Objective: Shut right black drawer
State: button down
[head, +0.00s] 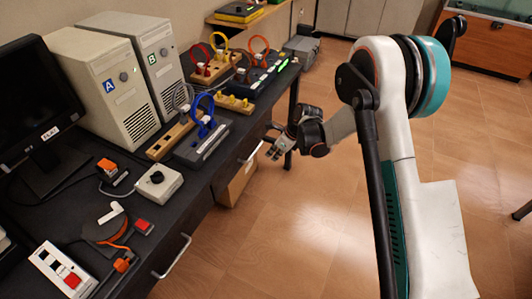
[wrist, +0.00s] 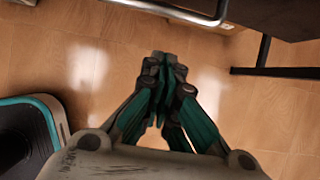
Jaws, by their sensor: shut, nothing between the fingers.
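The right black drawer (head: 231,172) is in the front of the long black desk, with a metal bar handle (head: 252,153). I cannot tell from here how far out it stands. My gripper (head: 272,152) is just right of this handle, out over the floor and apart from it. In the wrist view a metal bar handle (wrist: 170,10) crosses the top edge, beyond my fingertips (wrist: 165,62). The fingers are together and hold nothing.
A second handle (head: 174,257) marks the left drawer. The desktop holds computer towers (head: 95,90), a monitor (head: 30,100), a grey control box (head: 158,182) and several cable stands. The floor (head: 285,230) to the right is clear.

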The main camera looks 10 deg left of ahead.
jog(key=p+v, duration=0.4)
jog(key=v, duration=0.6)
jog(key=shift+d, duration=0.25)
jog(key=shift+s+r, duration=0.1)
jog(key=shift+s, duration=0.05)
jog(key=s+d+r+n+t+h, duration=0.1)
jog(key=s+d+r+n, duration=0.45)
jog(key=r, duration=0.55)
jog(key=s+d+r+n+t+h, duration=0.15)
jog(key=s+d+r+n, duration=0.35)
jog(key=r, duration=0.5)
jog(key=s+d+r+n+t+h, duration=0.1)
jog(key=s+d+n, duration=0.4)
jog(key=s, duration=0.6)
jog(key=s+d+r+n+t+h, duration=0.1)
jog(key=s+d+r+n+t, duration=0.1)
jog(key=s+d+n, duration=0.4)
jog(key=s+r, duration=0.1)
jog(key=s, duration=0.4)
jog(key=shift+r, duration=0.3)
jog(key=shift+h, duration=0.25)
